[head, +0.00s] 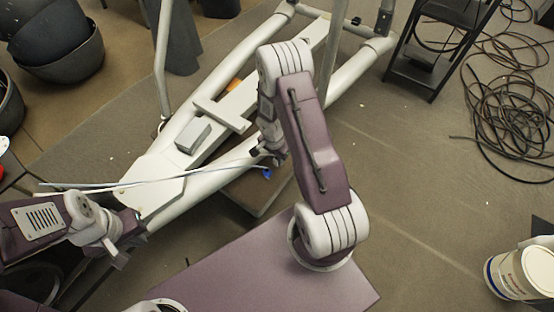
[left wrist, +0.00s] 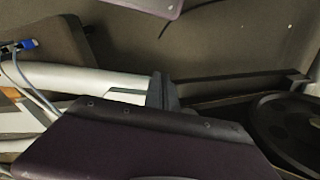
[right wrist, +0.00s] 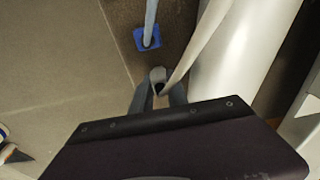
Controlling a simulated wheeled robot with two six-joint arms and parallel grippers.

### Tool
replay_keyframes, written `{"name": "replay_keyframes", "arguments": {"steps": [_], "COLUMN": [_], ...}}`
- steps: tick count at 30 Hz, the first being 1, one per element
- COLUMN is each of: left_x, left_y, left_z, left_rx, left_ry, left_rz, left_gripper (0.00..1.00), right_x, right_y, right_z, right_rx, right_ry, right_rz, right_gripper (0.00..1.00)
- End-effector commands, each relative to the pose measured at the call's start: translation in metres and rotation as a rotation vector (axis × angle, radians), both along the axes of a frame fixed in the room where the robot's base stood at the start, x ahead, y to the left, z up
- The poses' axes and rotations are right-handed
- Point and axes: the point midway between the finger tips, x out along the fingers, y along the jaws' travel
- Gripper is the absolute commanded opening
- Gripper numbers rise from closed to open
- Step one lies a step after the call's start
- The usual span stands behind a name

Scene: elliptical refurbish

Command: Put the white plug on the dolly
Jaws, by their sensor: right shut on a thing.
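My right gripper (right wrist: 158,88) is shut on the white plug (right wrist: 158,76), whose white cable runs up and right in the right wrist view. In the head view this gripper (head: 270,153) is by the elliptical's white tube, and the plug is hard to make out. The dolly (head: 258,198) is a dark brown board on the floor beside the tube. It also shows in the left wrist view (left wrist: 45,62). The plug appears over the dolly's edge; its height is unclear. My left gripper (head: 118,257) is away to the lower left, its fingers together (left wrist: 163,92) and empty.
A blue plug (right wrist: 148,38) with a pale cable lies on the dolly. The elliptical's white frame (head: 160,170) stands behind, with cables across it. Black cable coils (head: 510,105) and a white bucket (head: 520,272) are at right. Floor between is clear.

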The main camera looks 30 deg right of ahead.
Motion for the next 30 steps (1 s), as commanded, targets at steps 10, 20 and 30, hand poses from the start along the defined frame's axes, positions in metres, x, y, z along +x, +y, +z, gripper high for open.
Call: {"name": "replay_keyframes", "arguments": {"steps": [10,20,30], "left_x": [0.0,0.0,0.0], "left_y": [0.0,0.0,0.0], "left_z": [-0.004,0.012,0.07], "left_rx": [0.0,0.0,0.0], "left_ry": [0.0,0.0,0.0], "left_rz": [0.0,0.0,0.0], "left_gripper": [0.0,0.0,0.0], "right_x": [0.0,0.0,-0.004], "right_y": [0.0,0.001,0.01], "right_z": [-0.003,0.015,0.101], "right_rx": [0.0,-0.001,0.0], "right_ry": [0.0,-0.001,-0.001], "right_rz": [0.0,0.0,0.001], "right_gripper": [0.41,0.41,0.41]}}
